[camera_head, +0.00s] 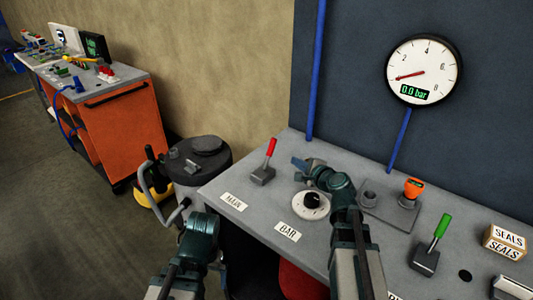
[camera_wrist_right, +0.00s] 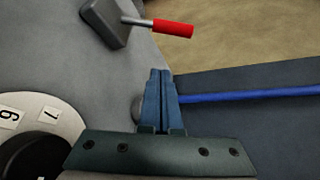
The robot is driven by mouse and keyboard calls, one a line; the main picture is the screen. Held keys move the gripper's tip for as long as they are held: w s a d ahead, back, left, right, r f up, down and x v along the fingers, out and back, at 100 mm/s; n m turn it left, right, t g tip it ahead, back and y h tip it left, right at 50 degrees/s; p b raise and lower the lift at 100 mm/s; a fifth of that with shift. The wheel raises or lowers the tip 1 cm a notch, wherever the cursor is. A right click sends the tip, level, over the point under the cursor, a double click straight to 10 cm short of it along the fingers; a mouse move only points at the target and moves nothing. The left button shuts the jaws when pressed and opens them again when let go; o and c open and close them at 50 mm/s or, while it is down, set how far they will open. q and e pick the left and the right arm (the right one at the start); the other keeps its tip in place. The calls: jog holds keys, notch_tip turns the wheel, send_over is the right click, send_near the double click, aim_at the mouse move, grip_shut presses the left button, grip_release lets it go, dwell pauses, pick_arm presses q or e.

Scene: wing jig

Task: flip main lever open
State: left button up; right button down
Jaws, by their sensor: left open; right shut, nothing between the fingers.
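The main lever has a red handle (camera_head: 269,150) on a grey base, behind the MAIN label (camera_head: 233,201). The handle stands up, tilted slightly right in the head view. It also shows at the top of the right wrist view (camera_wrist_right: 172,28). My right gripper (camera_head: 299,163) is shut and empty above the panel, just right of the lever and apart from it. Its closed fingers show in the right wrist view (camera_wrist_right: 160,88), below the handle. My left gripper (camera_head: 201,226) is open, left of the panel's front edge; its fingertips are hard to make out.
A white BAR dial (camera_head: 311,205) sits below my right gripper. An orange knob (camera_head: 413,187) and a green-handled lever (camera_head: 441,227) stand further right. The wall gauge (camera_head: 423,70) reads 0.0 bar. A dark drum (camera_head: 200,160) stands left of the panel.

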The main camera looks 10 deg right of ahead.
aim_at(270, 153)
jog(key=shift+w+d+r+m+t+h, duration=0.15)
jog(key=shift+w+d+m+h, duration=0.1)
jog(key=shift+d, duration=0.15)
jog(key=shift+w+d+r+m+t+h, duration=0.1)
jog(key=shift+d+m+t+h, duration=0.05)
jog(key=shift+d+m, duration=0.15)
jog(key=shift+w+f, duration=0.1)
jog(key=b+x, duration=0.2)
jog(key=x, duration=0.8)
jog(key=shift+f+b, duration=0.1)
jog(key=shift+b, duration=0.3)
jog(key=a, duration=0.1)
jog(key=s+a+r+p, duration=0.1)
jog(key=a+r+p, duration=0.1)
jog(key=shift+s+a+r, duration=0.1)
jog(key=shift+s, duration=0.25)
jog(key=shift+s+a+r+n, duration=0.15)
jog(key=shift+s+a+n, duration=0.05)
jog(key=shift+a+n, duration=0.05)
